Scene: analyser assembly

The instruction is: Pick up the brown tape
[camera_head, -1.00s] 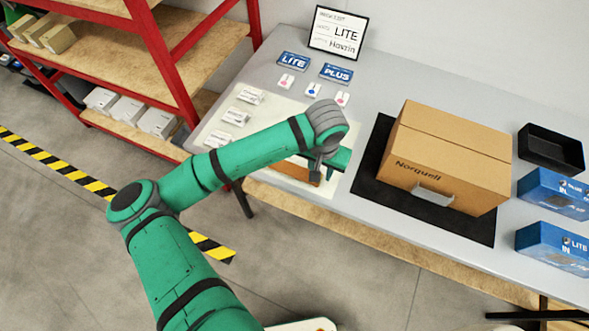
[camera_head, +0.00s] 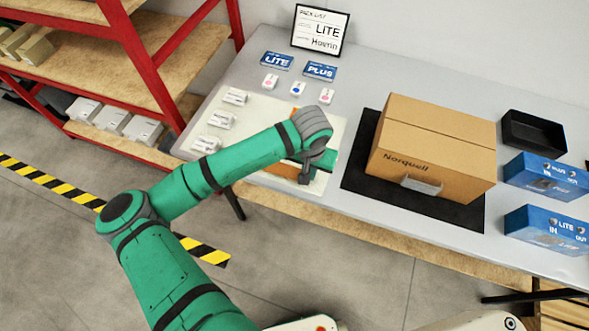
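A brown, flat thing (camera_head: 283,169) lies on the cream mat (camera_head: 258,113) near the table's front edge; it may be the brown tape, but it is small and partly hidden by my arm's end. My gripper (camera_head: 306,176) is over the mat's right part, right at this brown thing. Its fingers are small and mostly hidden by the wrist, so I cannot tell whether they are open, shut or touching anything.
A brown carton marked Norquell (camera_head: 430,145) stands on a black mat (camera_head: 365,185) to the right. Blue boxes (camera_head: 545,175) and a black tray (camera_head: 541,134) are farther right. White packets (camera_head: 221,118) lie left; cards (camera_head: 320,70) and a framed sign (camera_head: 320,30) are behind.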

